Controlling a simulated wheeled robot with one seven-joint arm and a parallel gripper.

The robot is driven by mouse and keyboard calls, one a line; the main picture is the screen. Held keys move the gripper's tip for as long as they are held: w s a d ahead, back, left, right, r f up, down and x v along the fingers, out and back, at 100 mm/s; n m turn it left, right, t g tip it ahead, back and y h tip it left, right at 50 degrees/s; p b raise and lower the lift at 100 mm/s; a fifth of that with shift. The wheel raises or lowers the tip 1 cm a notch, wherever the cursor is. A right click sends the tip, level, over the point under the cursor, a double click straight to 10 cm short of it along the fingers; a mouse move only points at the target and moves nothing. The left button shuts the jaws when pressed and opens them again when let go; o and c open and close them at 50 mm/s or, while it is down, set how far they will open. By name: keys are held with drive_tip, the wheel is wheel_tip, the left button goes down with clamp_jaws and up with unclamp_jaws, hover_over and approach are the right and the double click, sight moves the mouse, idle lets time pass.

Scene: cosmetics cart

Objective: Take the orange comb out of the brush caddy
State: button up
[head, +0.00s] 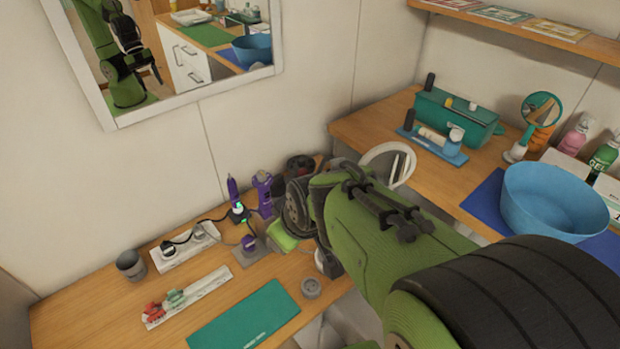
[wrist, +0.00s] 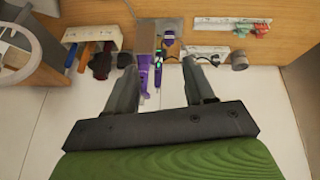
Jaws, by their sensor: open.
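In the wrist view a pale brush caddy (wrist: 97,34) stands at the left on the wooden counter. Several handles and heads stick out of it. The orange comb (wrist: 82,57) shows as a narrow orange piece between a blue one and a dark brush. My gripper (wrist: 161,72) is open and empty, to the right of the caddy and apart from it. In the head view my green arm hides the caddy and the comb. Only a dark round brush head (head: 298,163) shows above it.
Purple styling tools (wrist: 158,65) stand to the right of the caddy, in line with the space between my fingers. A power strip (head: 185,247), grey cup (head: 131,264) and teal mat (head: 244,318) lie left of my arm. A white ring-shaped frame (wrist: 18,65) is left of the caddy.

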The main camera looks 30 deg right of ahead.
drive_tip(key=w+d+f+t+y, duration=0.2)
drive_tip(key=w+d+f+t, duration=0.1)
drive_tip(key=w+d+f, duration=0.65)
drive_tip(key=w+d+f+m+t+h+p, duration=0.15)
drive_tip(key=d+m+t+h, duration=0.3)
drive_tip(key=d, duration=0.85)
drive_tip(key=shift+y, duration=0.45)
drive_tip(key=p+x, duration=0.1)
drive_tip(key=x, duration=1.5)
drive_tip(key=shift+s, duration=0.1)
clamp_jaws()
